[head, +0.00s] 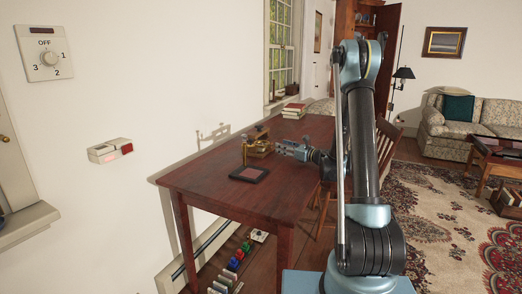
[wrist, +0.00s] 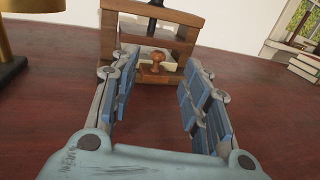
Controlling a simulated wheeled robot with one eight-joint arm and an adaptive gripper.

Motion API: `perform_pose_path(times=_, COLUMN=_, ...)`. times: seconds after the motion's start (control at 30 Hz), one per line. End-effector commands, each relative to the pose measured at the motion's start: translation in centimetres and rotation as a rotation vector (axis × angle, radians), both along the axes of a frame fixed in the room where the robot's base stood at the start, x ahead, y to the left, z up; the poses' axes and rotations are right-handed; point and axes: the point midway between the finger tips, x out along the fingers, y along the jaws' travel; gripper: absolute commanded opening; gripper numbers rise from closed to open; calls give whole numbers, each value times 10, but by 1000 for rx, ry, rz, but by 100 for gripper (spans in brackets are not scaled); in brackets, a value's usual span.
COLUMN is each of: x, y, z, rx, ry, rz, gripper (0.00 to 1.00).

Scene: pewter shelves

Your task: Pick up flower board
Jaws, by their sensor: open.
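A wooden press-like frame (wrist: 160,22) stands on the table ahead of my gripper in the wrist view; the frame also shows in the head view (head: 262,147). A pale flat board (wrist: 172,65) sits low inside it, with a small brown wooden knob (wrist: 155,60) in front of or on it. I cannot tell whether this board is the flower board; no flower pattern is readable. My gripper (wrist: 160,80) is open and empty, its blue-padded fingers to either side of the knob in the picture. In the head view my gripper (head: 281,147) is just right of the frame.
A brass stand (wrist: 8,45) with a dark base is left of the frame. Stacked books (head: 293,110) lie at the far end. A chair (head: 388,142) stands at the right.

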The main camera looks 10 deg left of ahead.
Motion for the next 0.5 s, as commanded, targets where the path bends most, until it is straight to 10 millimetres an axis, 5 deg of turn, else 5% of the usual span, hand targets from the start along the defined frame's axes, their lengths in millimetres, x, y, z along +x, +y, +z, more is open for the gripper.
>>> perform_pose_path(times=0.5, x=22, y=37, z=1, rx=0, ry=0, rz=2, gripper=43)
